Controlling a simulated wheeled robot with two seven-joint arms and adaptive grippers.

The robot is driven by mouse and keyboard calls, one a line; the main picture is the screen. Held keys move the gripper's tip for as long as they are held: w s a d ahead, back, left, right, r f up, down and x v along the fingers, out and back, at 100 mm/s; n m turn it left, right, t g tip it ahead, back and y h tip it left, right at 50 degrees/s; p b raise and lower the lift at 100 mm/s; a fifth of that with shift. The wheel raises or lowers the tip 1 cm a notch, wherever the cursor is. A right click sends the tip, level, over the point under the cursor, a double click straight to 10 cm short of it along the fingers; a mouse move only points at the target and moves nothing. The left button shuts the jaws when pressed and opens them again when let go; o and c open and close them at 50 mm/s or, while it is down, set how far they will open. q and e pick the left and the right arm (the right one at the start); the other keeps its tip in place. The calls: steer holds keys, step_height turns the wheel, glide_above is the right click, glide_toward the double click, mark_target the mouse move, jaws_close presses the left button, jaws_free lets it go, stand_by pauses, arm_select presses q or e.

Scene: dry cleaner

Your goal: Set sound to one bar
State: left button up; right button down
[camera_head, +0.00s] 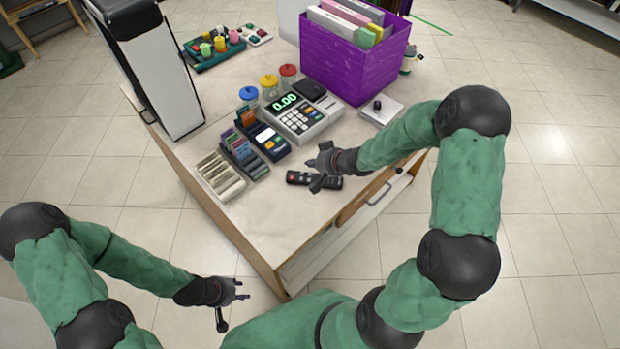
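A black remote-like device (298,178) with a red button lies on the counter near its front edge. My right gripper (312,174) is over this device, with its fingers apart, and hides part of it. I cannot tell whether a finger touches it. My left gripper (243,290) is low, off the counter's front left side, with its fingers apart and nothing between them. A cash register (305,118) with a green 0.00 display and a dark blue card terminal (270,140) with a lit screen stand behind the device. No sound bars are readable in any display.
The counter (275,215) is bare at its front. Card holders (220,176), jars with coloured lids (269,87), a purple file box (355,60), a tall white machine (160,75) and a small pad with a black knob (381,110) crowd the back and sides.

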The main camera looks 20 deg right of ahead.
mark_target(312, 175)
step_height(312, 175, down, 2)
steer(key=shift+f+b, duration=0.25)
steer(key=shift+b, duration=0.25)
steer(key=shift+f, duration=0.1)
stand_by(1.0)
steer(key=shift+f, duration=0.3)
steer(key=shift+f, duration=0.35)
stand_by(0.6)
steer(key=shift+r, duration=0.1)
steer(key=shift+r+p, duration=0.7)
steer(key=shift+p, duration=0.15)
